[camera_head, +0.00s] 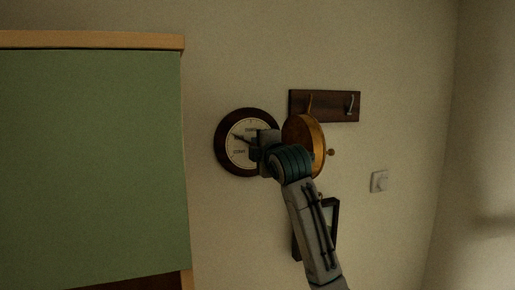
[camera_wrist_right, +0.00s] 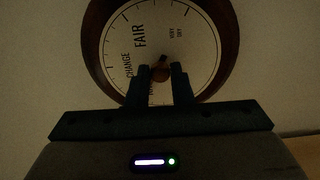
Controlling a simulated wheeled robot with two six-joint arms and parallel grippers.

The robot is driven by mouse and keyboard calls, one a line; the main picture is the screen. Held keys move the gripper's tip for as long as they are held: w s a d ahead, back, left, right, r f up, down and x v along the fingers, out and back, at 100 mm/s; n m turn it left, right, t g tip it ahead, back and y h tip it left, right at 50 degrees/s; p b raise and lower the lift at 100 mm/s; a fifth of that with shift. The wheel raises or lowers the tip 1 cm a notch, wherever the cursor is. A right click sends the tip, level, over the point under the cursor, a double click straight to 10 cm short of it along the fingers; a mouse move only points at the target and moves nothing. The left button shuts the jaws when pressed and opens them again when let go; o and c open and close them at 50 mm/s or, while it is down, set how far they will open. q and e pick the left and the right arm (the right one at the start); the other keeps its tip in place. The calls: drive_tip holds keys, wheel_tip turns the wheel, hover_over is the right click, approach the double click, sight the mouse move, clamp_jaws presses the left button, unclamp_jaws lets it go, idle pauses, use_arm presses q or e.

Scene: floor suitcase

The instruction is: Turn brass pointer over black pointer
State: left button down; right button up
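A round barometer with a dark wooden rim (camera_head: 221,160) hangs on the wall, its pale dial facing out. It also shows in the wrist view (camera_wrist_right: 229,45). The black pointer (camera_head: 240,137) shows on the left of the dial. In the wrist view a small brass knob (camera_wrist_right: 160,73) at the dial's centre sits between my right gripper's fingertips. My right gripper (camera_head: 256,146) is in front of the dial; its fingers (camera_wrist_right: 162,80) stand apart around the knob, and I cannot tell whether they touch it. The brass pointer is not clearly visible. My left gripper is out of view.
A brass bezel (camera_head: 312,145) stands swung open right of the dial, close beside my right wrist. A hook rail (camera_head: 330,106) hangs above it, and a dark frame (camera_head: 333,222) below. A light switch (camera_head: 379,181) is at right, a green board (camera_head: 90,160) at left.

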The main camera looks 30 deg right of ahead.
drive_tip(key=o, duration=0.4)
drive_tip(key=shift+s, duration=0.1)
drive_tip(key=b+v, duration=0.5)
drive_tip(key=v, duration=0.5)
drive_tip(key=shift+s+a, duration=0.2)
drive_tip(key=shift+s, duration=0.05)
